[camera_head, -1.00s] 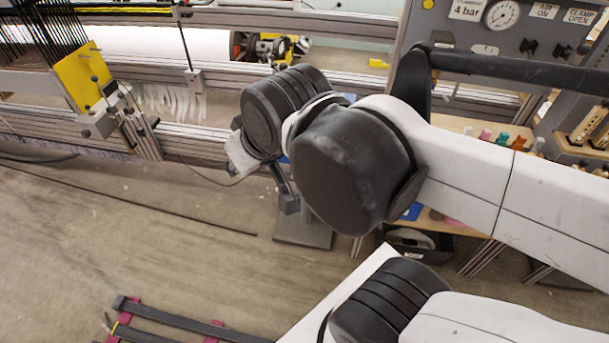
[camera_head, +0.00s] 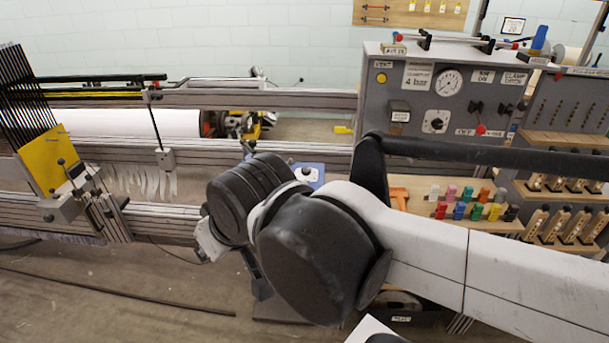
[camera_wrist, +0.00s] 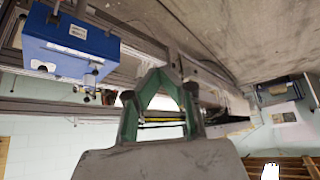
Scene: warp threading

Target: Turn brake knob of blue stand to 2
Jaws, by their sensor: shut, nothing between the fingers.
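In the wrist view, which is upside down, a blue box (camera_wrist: 68,46) with pale labels is at the upper left. Small metal fittings and a pale round part show along its lower picture edge; I cannot make out a knob scale or setting. My gripper (camera_wrist: 161,74) has green-edged fingers, shut and empty, to the right of the box and apart from it in the picture. In the head view, a blue part (camera_head: 309,174) with a white round dial shows just behind my arm, partly hidden; I cannot tell if it is the same unit.
A grey panel (camera_head: 385,75) with a gauge and labelled valves stands at the right. Coloured pegs (camera_head: 468,205) stand on a wooden shelf below it. The machine's metal rails (camera_head: 290,100) run across the back. A yellow plate (camera_head: 45,165) is at left. Floor at lower left is mostly clear.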

